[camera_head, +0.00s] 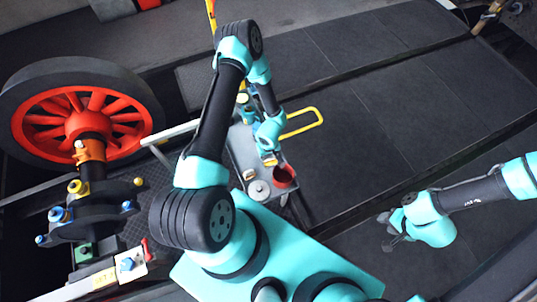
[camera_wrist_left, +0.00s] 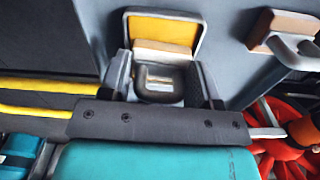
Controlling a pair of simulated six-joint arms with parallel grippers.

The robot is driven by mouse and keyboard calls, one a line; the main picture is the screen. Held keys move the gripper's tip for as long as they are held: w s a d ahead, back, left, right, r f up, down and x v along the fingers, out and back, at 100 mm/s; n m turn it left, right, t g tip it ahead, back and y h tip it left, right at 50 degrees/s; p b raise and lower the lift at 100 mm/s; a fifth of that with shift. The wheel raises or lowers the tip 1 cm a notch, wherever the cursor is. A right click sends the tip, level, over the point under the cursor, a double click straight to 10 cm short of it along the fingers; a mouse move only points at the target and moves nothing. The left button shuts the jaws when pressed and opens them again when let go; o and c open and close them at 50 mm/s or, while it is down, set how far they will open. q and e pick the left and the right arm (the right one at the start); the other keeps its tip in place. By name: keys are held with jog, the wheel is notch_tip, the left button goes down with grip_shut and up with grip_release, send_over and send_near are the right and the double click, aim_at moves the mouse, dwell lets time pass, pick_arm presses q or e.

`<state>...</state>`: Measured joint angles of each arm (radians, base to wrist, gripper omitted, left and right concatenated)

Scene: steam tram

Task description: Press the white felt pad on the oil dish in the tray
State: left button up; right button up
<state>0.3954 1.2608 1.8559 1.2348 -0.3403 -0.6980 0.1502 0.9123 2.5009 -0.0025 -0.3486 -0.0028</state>
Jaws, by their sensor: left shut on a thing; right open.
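My left gripper (camera_wrist_left: 161,78) is shut on a small pad tool with a dark grey handle (camera_wrist_left: 158,88). The pale felt pad (camera_wrist_left: 163,49) shows beyond the handle, in front of the dark-rimmed oil dish with its yellow inside (camera_wrist_left: 168,27). I cannot tell whether pad and dish touch. In the head view the left gripper (camera_head: 268,150) is low over the grey tray (camera_head: 238,150), and its own arm partly hides the dish. My right gripper (camera_head: 389,232) is open and empty, away from the tray on the right.
A second block with a grey handle (camera_wrist_left: 285,30) lies on the tray beside the dish. A red cup (camera_head: 284,178) and a round grey tin (camera_head: 259,190) stand at the tray's near end. A yellow rail (camera_head: 304,122) runs beside it. A red-spoked wheel (camera_head: 88,125) stands left.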

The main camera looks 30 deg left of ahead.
dwell(0.5)
pick_arm(q)
jog(key=shift+r, duration=3.5)
jog(key=shift+w+d+r+m, duration=0.15)
jog(key=shift+w+r+m, duration=0.15)
jog(key=shift+w+m, duration=0.35)
jog(key=w+d+r+m, duration=0.4)
jog(key=w+r, duration=0.2)
jog(key=w, duration=0.3)
jog(key=w+d+r+m, duration=0.4)
jog(key=w+r+m, duration=0.1)
jog(key=w, duration=0.3)
jog(key=shift+w+d+r, duration=0.25)
jog(key=shift+w+r, duration=0.1)
